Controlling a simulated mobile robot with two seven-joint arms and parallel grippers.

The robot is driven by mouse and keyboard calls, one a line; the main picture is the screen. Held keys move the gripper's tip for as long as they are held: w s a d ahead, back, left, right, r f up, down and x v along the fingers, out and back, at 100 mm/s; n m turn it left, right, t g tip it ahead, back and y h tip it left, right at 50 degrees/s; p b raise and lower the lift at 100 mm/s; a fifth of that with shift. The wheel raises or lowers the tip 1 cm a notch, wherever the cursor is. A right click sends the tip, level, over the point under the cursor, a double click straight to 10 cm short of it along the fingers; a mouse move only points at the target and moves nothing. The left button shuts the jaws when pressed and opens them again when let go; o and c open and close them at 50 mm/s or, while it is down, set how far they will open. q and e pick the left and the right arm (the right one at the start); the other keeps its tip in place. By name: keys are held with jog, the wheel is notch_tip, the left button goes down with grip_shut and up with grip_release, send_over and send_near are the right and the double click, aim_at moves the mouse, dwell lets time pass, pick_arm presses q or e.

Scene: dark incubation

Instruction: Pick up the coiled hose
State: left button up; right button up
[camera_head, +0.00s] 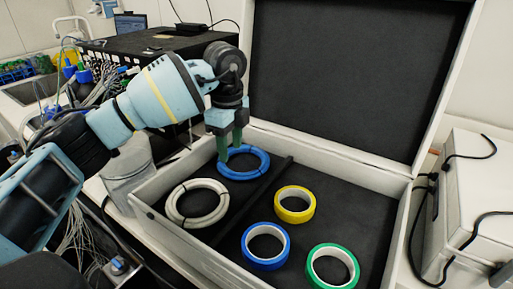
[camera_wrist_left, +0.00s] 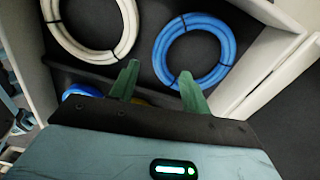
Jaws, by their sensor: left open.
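A blue coiled hose (camera_head: 244,174) lies at the back left of the open white case (camera_head: 157,231). A white coiled hose (camera_head: 186,216) lies in front of it in the same compartment. Both have dark ties. My left gripper (camera_head: 230,155) points down over the near left part of the blue hose. In the left wrist view, its green fingers (camera_wrist_left: 160,82) are spread and empty, by the lower edge of the blue hose (camera_wrist_left: 222,56). The white hose (camera_wrist_left: 75,43) shows to the left there. Whether a fingertip touches the blue hose I cannot tell. My right gripper is not in view.
A dark divider (camera_head: 240,199) splits the case. Right of it lie yellow (camera_head: 307,211), blue (camera_head: 284,256) and green (camera_head: 315,270) tape rolls. The case lid (camera_head: 345,80) stands open behind. A grey canister (camera_head: 128,171) stands left, and a box with cables (camera_head: 475,205) right.

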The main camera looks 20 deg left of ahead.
aim_at(232, 171)
pick_arm(q)
jog(key=shift+w+r, duration=0.1)
jog(key=shift+w, duration=0.05)
jog(key=shift+s+f, duration=0.25)
jog(key=shift+f, duration=0.95)
jog(key=shift+w+f, duration=0.1)
jog(key=shift+f, duration=0.1)
notch_tip(232, 171, down, 5)
jog(key=shift+r, duration=0.1)
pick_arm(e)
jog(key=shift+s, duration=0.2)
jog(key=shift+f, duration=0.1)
